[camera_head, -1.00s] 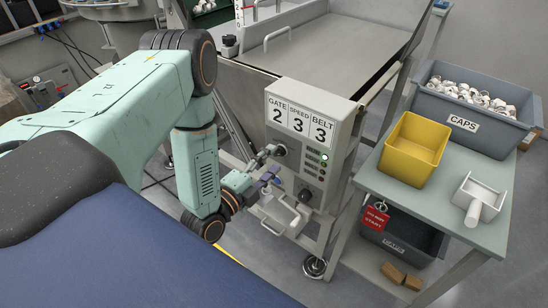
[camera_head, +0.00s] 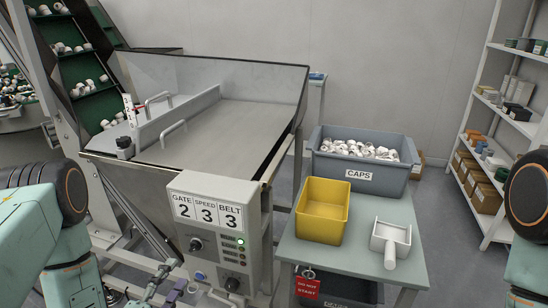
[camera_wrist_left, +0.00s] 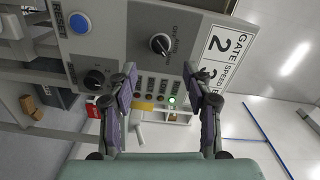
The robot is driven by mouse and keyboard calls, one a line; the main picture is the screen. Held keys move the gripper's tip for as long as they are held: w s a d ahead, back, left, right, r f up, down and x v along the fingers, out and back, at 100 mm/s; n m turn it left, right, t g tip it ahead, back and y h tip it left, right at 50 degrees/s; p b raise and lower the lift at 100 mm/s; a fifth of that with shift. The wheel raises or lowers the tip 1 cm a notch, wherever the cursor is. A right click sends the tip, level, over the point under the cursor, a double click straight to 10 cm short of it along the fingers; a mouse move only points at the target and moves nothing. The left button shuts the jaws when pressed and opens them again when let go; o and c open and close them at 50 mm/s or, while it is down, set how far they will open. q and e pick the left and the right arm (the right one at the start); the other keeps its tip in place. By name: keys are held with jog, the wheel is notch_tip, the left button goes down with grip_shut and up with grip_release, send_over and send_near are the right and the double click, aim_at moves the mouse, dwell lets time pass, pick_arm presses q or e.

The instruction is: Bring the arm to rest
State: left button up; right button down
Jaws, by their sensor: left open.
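My left arm comes in from the lower left of the head view. Its gripper (camera_head: 165,294) is at the bottom edge, just left of the control box (camera_head: 215,225), partly cut off. In the left wrist view the gripper (camera_wrist_left: 160,90) is open, its two fingers apart with nothing between them. The face of the control box (camera_wrist_left: 135,45) shows beyond the fingers, with black knobs, a blue reset button and a lit green lamp. I cannot tell whether a fingertip touches it. My right arm shows at the right edge of the head view; its gripper is out of the picture.
A metal hopper (camera_head: 225,120) stands behind the control box. To the right, a table (camera_head: 340,262) holds a yellow bin (camera_head: 322,212), a white scoop (camera_head: 391,240) and a grey caps crate (camera_head: 362,178). Shelves (camera_head: 490,225) stand farther right. Floor shows between table and shelves.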

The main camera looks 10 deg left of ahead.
pick_arm(q)
jog(key=s+d+f+n+g, duration=0.4)
jog(key=s+f+n+g, duration=0.5)
jog(key=f+n, duration=0.4)
jog(key=s+d+n+g+y, duration=0.1)
jog(key=s+d+n+g, duration=0.3)
jog(key=s+g, duration=0.5)
jog(key=shift+s+d+r+y, duration=0.15)
jog(key=shift+s+y, duration=0.15)
jog(key=shift+s, duration=2.7)
dwell(2.8)
